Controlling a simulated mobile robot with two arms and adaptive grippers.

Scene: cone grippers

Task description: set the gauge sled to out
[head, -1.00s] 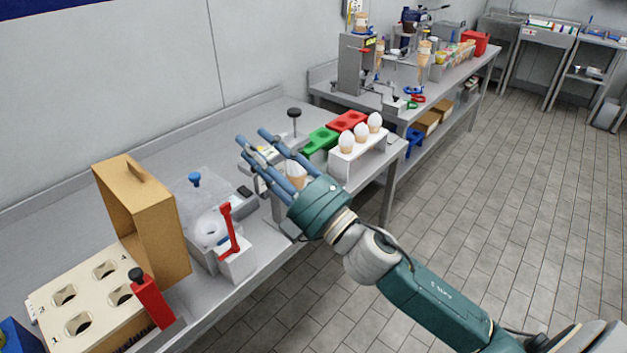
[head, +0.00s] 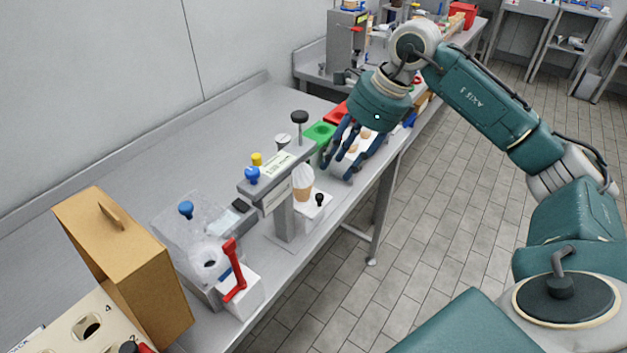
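The gauge (head: 283,218) is a grey post with a labelled crossbeam (head: 276,169) on the workbench, mid-picture. A wafer cone with a white top (head: 303,184) stands upright at its right side. Below the cone is a small white block with a black knob (head: 319,199), which looks like the sled; its exact position along its travel is hard to tell. My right gripper (head: 346,165) points down to the right of the gauge, over the white cone rack. Its blue fingers are spread, apart from the knob, and seem to hold nothing. My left gripper is out of view.
Blue (head: 252,175) and yellow (head: 257,159) knobs top the gauge beam. Green (head: 318,133) and red trays lie behind my fingers. A dispenser with a red lever (head: 235,270) and a brown box (head: 128,270) stand left. The bench behind the gauge is clear.

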